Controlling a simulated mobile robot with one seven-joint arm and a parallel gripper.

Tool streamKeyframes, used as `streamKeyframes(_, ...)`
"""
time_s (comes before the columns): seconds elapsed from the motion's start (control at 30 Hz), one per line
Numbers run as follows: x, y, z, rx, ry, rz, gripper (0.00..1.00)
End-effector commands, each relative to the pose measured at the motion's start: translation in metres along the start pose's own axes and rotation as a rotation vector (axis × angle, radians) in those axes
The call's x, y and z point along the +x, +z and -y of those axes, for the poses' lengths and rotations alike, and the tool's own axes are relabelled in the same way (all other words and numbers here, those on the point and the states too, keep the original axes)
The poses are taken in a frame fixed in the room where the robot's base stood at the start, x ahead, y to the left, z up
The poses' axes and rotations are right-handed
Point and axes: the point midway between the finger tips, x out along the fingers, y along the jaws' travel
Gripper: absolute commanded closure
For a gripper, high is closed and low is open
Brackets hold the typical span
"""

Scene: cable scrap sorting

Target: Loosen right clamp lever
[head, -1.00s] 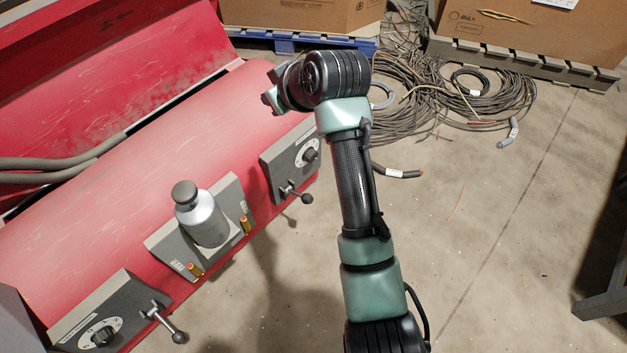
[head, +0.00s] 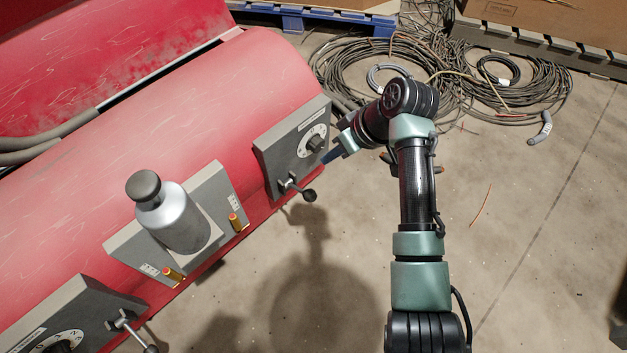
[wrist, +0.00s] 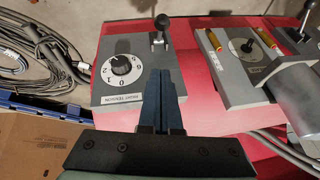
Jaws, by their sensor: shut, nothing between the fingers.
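The right clamp lever (head: 298,190) is a short metal lever with a black ball end on the lower edge of the grey right dial panel (head: 270,152). In the wrist view the lever (wrist: 160,32) stands at the panel's far edge, ball end up. My gripper (head: 330,156) is beside the panel's right edge in the head view, apart from the lever. In the wrist view the shut, empty fingers (wrist: 166,78) point toward the lever, with a gap between. The black dial knob (wrist: 120,65) is left of the fingers.
A silver canister (head: 176,220) stands on the middle panel, near two brass-coloured pins. The left panel (head: 85,310) has its own lever (head: 133,329). Cable coils (head: 400,65) lie on the floor behind my arm. The floor on the right is mostly clear.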

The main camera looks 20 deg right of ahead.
Motion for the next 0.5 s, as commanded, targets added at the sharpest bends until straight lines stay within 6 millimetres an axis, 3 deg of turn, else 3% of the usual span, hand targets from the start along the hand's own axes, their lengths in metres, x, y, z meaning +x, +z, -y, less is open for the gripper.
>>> streamKeyframes(0.23, 0.014, 0.001, -0.001, -0.001, 0.001, 0.000, 1.00)
streamKeyframes(0.5, 0.065, 0.003, -0.001, -0.002, 0.002, 0.001, 1.00)
